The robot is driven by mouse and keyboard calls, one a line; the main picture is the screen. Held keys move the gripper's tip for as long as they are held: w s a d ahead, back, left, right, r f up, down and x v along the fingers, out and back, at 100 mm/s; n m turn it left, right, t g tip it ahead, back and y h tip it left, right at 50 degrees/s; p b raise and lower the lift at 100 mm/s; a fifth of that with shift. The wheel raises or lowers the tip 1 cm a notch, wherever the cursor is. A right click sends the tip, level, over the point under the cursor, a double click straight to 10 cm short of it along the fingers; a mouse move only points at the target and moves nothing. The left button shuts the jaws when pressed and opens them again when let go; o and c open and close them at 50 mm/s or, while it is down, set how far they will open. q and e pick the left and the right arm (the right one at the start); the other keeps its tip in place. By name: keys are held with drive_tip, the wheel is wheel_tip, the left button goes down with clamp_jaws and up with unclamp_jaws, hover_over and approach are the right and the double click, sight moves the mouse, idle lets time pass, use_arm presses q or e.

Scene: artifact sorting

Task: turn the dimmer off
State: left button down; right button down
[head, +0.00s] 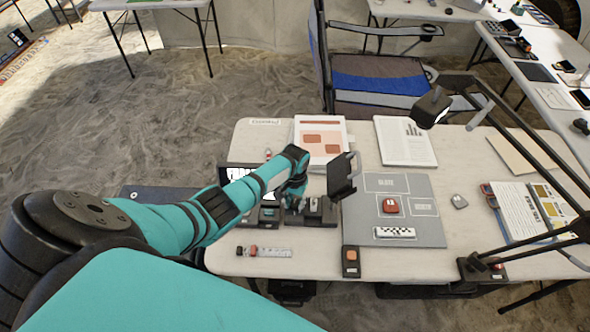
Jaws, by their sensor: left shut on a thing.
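My left gripper (294,203) reaches down from the teal arm to a dark control box (320,213) near the left front part of the table. It is shut on a small part there, which looks like the dimmer's knob; the fingers and wrist hide most of it, so its setting cannot be read. A dark lamp-like panel (341,178) stands tilted just right of the gripper, apart from it. My right gripper is not in view.
A black box with an orange-red button (351,262) sits at the front edge. A grey mat (424,230) holds a red item (390,206) and a checkered scale bar (395,232). A black-armed lamp (432,107) overhangs the right side. Papers (405,141) lie behind.

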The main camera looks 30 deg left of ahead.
sight(295, 203)
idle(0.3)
use_arm(q)
drive_tip(key=c, duration=1)
unclamp_jaws()
drive_tip(key=shift+c, duration=0.2)
wheel_tip(295, 203, up, 12)
